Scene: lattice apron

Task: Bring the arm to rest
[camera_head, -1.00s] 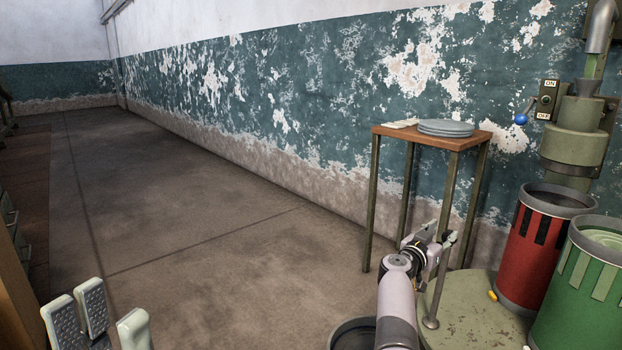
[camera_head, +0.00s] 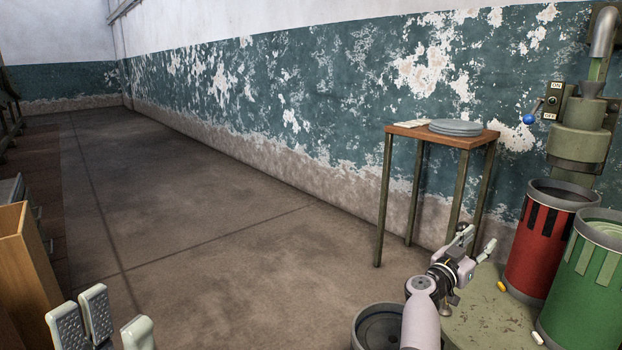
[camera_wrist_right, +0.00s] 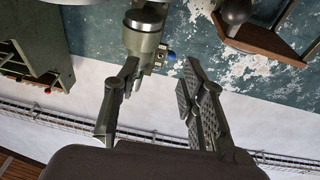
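My right gripper (camera_head: 478,241) is in the lower right of the head view, in front of the small table. Its fingers are spread with nothing between them. The right wrist view also shows its two fingers (camera_wrist_right: 158,80) apart and empty. My left gripper (camera_head: 117,312) shows at the bottom left of the head view, with its fingers apart and no object seen between them. The rest of the left arm is out of view.
A small table (camera_head: 402,130) with stacked grey plates (camera_head: 455,127) stands by the wall. A red bin (camera_head: 535,250) and green bin (camera_head: 590,280) stand at right on a green base (camera_head: 485,318). A wooden box (camera_head: 35,255) is at left. The middle floor is clear.

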